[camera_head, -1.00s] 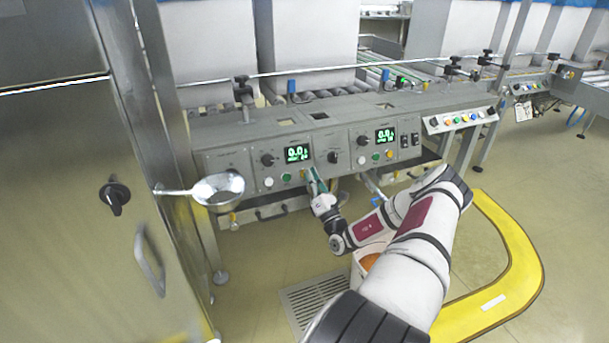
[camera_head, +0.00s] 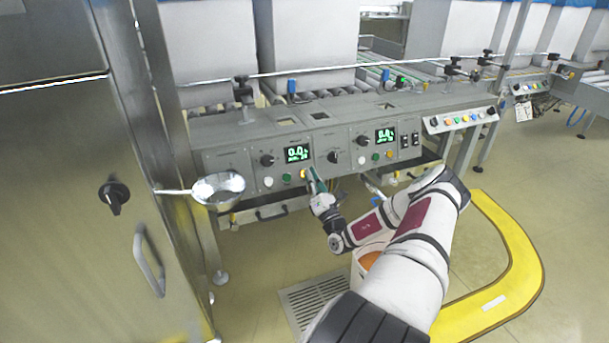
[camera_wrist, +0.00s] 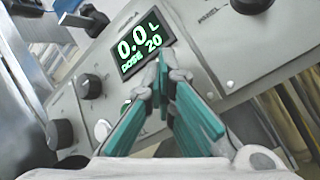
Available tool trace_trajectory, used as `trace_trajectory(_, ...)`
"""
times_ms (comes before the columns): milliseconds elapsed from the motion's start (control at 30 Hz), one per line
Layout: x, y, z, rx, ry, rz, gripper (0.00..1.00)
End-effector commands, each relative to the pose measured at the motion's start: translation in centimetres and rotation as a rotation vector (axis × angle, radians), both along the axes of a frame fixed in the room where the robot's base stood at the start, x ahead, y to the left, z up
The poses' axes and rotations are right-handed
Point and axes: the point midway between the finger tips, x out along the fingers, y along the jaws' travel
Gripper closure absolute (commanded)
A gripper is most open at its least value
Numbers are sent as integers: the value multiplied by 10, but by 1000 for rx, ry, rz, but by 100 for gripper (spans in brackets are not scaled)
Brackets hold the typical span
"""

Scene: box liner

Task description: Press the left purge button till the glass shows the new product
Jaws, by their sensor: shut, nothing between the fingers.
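The left control panel carries a lit green display (camera_head: 297,153) reading 0.0, with a white button (camera_head: 268,182), a green button (camera_head: 287,177) and a yellow button (camera_head: 304,174) below it. No purge label is legible. My gripper (camera_head: 311,171) is shut and empty, its teal fingertips close beside the yellow button. I cannot tell whether they touch it. In the wrist view, my fingertips (camera_wrist: 161,78) are together in front of the panel, below the display (camera_wrist: 138,42), which reads 0.0 L and DOSE 20. The fingers hide part of the panel there. I cannot make out the glass.
The right panel has a similar display (camera_head: 385,136), knobs and buttons. A metal ladle (camera_head: 218,189) sticks out at the left, near the steel cabinet (camera_head: 60,200). A white bucket with orange contents (camera_head: 369,261) stands below my arm. A yellow guard (camera_head: 525,265) curves at the right.

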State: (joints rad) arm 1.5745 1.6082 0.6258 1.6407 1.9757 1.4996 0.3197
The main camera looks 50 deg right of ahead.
Motion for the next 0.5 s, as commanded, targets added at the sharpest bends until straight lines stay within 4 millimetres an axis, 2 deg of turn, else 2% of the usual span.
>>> trace_trajectory(500,-11,8,6,0,1,1,100)
